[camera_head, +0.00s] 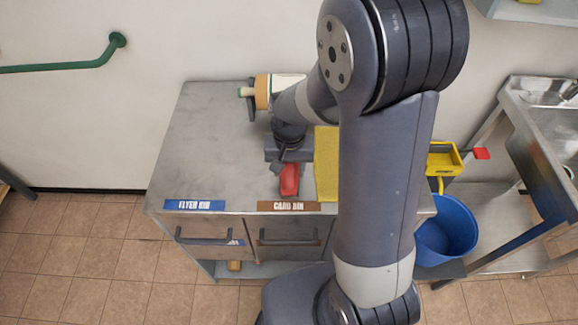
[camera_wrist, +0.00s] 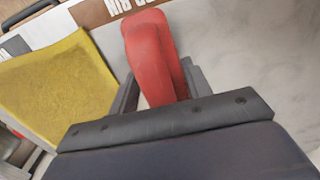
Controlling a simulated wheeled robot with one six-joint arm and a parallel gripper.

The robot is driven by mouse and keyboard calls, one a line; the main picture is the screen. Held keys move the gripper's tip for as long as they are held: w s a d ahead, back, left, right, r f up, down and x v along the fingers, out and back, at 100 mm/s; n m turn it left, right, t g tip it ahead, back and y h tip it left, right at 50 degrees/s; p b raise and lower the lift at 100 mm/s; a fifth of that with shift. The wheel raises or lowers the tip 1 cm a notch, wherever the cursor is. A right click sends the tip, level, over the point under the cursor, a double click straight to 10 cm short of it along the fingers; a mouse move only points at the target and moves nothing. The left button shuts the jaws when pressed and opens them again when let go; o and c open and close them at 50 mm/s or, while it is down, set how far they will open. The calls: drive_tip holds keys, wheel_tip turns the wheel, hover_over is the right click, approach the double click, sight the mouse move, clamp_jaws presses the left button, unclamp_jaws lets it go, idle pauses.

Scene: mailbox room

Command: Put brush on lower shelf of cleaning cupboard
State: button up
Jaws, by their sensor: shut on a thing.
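My gripper (camera_head: 288,164) is over the grey metal counter (camera_head: 205,130), shut on a red object that I take to be the brush (camera_head: 289,182). In the wrist view the red brush (camera_wrist: 150,45) has a rounded end and sits between the two dark fingers (camera_wrist: 158,88). Its underside and any bristles are hidden. I cannot tell whether it touches the counter top. I cannot make out the cleaning cupboard or its lower shelf in either view.
A yellow cloth (camera_head: 326,165) lies right of the brush. An orange-and-white item (camera_head: 263,92) is at the counter's back. FLYER BIN (camera_head: 195,205) and CARD BIN (camera_head: 288,206) labels mark the front edge. A blue bucket (camera_head: 447,230) and metal sink (camera_head: 545,125) are at right.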

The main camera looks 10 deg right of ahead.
drive_tip(key=shift+f, duration=0.15)
drive_tip(key=o, duration=1.1)
drive_tip(key=shift+c, duration=0.2)
